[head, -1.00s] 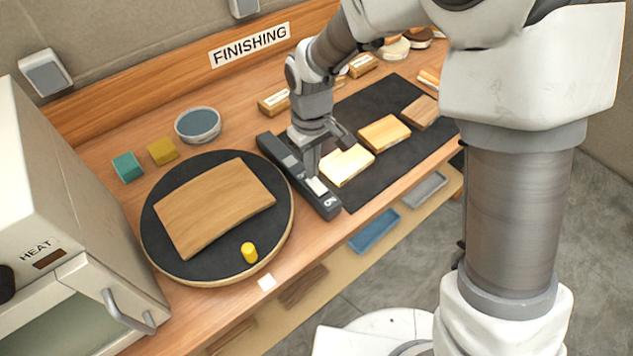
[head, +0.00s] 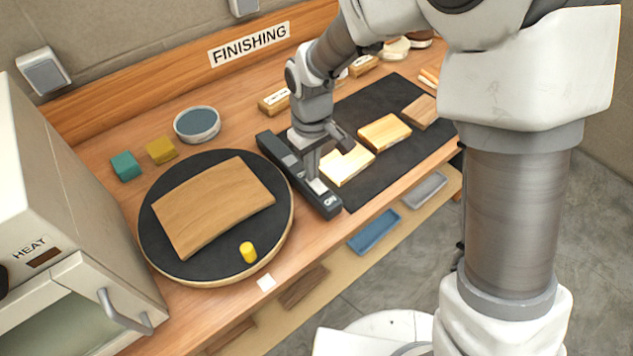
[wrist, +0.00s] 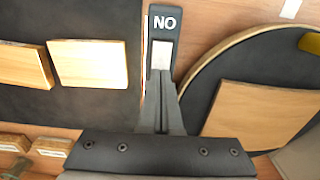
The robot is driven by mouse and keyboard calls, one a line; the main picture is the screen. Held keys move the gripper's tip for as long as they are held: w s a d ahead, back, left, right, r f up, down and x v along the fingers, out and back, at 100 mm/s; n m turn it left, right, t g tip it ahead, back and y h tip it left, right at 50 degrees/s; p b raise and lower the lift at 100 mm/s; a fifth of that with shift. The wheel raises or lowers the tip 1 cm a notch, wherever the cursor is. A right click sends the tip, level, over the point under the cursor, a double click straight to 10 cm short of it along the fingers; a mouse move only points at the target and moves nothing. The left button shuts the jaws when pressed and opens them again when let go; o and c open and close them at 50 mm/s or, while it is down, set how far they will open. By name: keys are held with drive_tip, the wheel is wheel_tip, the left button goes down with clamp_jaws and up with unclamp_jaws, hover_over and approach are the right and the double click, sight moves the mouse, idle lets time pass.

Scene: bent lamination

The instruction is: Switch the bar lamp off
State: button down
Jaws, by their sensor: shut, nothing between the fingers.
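The bar lamp (head: 270,146) is a long dark bar lying on the bench between the round turntable and the black mat. Its near end carries the letters "ON" and a pale switch (head: 317,186). In the wrist view the switch (wrist: 161,55) sits just beyond my fingertips, with the lettering (wrist: 165,22) past it. My gripper (head: 312,174) is shut and empty, pointing down over the bar by the switch. Its tips (wrist: 161,76) are at the switch's edge; whether they touch it I cannot tell.
A turntable (head: 165,252) with a curved wooden panel (head: 213,207) and a yellow peg (head: 248,252) stands left of the lamp. A black mat (head: 368,95) with wooden blocks lies to the right. A heat cabinet (head: 60,200) stands at far left.

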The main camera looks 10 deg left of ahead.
drive_tip(key=shift+f, duration=0.3)
drive_tip(key=shift+r, duration=0.1)
drive_tip(key=shift+r+p, duration=2.4)
drive_tip(key=shift+r, duration=1.1)
drive_tip(key=s+d+r+m+t, duration=0.2)
drive_tip(key=s+d+r+m, duration=0.1)
drive_tip(key=d+r, duration=0.55)
drive_tip(key=s+d+r+m+t, duration=0.2)
drive_tip(key=s+d+r+m, duration=0.2)
drive_tip(key=d+r, duration=0.5)
drive_tip(key=s+d+r+m+t, duration=0.1)
drive_tip(key=s+d+m, duration=0.2)
drive_tip(key=s+d, duration=0.3)
drive_tip(key=shift+s+t, duration=0.3)
drive_tip(key=shift+s, duration=0.1)
drive_tip(key=shift+r, duration=0.1)
